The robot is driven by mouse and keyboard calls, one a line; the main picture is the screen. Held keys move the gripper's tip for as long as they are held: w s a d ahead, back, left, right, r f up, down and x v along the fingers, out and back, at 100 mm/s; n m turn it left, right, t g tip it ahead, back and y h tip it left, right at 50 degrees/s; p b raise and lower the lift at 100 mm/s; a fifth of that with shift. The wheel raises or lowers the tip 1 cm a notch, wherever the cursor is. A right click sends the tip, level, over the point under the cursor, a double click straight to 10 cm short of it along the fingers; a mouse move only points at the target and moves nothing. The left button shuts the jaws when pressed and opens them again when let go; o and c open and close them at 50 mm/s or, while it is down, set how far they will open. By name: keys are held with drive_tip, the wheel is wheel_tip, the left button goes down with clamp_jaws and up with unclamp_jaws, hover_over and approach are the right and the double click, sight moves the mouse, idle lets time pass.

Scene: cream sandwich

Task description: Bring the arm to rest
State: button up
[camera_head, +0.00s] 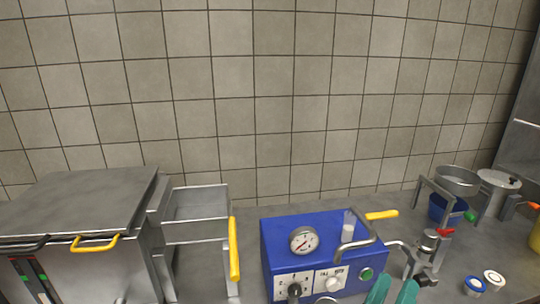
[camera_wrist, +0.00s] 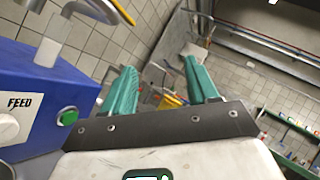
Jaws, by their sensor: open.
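The blue machine (camera_head: 277,241) has a dial gauge, knobs, a green button and a bent metal spout. Its side with the word FEED (camera_wrist: 35,75) is at the left of the wrist view, apart from the fingers. The rest of my arm is mostly out of the head view.
A large steel box (camera_head: 75,210) with a lid and yellow handle stands at left. A steel frame with a yellow handle (camera_head: 234,249) is beside the machine. At right are a blue container (camera_head: 443,210), a steel pot (camera_head: 457,180) and small round lids (camera_head: 475,285). A tiled wall (camera_head: 270,100) stands behind.

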drive_tip(key=s+a+f+n+y, duration=0.1)
drive_tip(key=a+f+n+y, duration=0.3)
drive_tip(key=n+y, duration=0.8)
drive_tip(key=a+f+n+y, duration=0.2)
drive_tip(key=a+n+y, duration=0.3)
drive_tip(key=n+y, duration=0.7)
drive_tip(key=s+d+f+n+g+h, duration=0.3)
drive_tip(key=s+f+n+g+h, duration=0.1)
drive_tip(key=s+f+n+g, duration=0.6)
drive_tip(key=s+d+f+g+h, duration=0.2)
drive_tip(key=s+d, duration=0.3)
drive_tip(key=s, duration=0.4)
drive_tip(key=s+d+f+n+g+h+p, duration=0.1)
drive_tip(key=s+d+f+g, duration=0.3)
drive_tip(key=s, duration=0.5)
drive_tip(key=shift+s+d+g+h, duration=0.4)
drive_tip(key=shift+d+g+h, duration=0.2)
drive_tip(key=shift+d+h, duration=0.1)
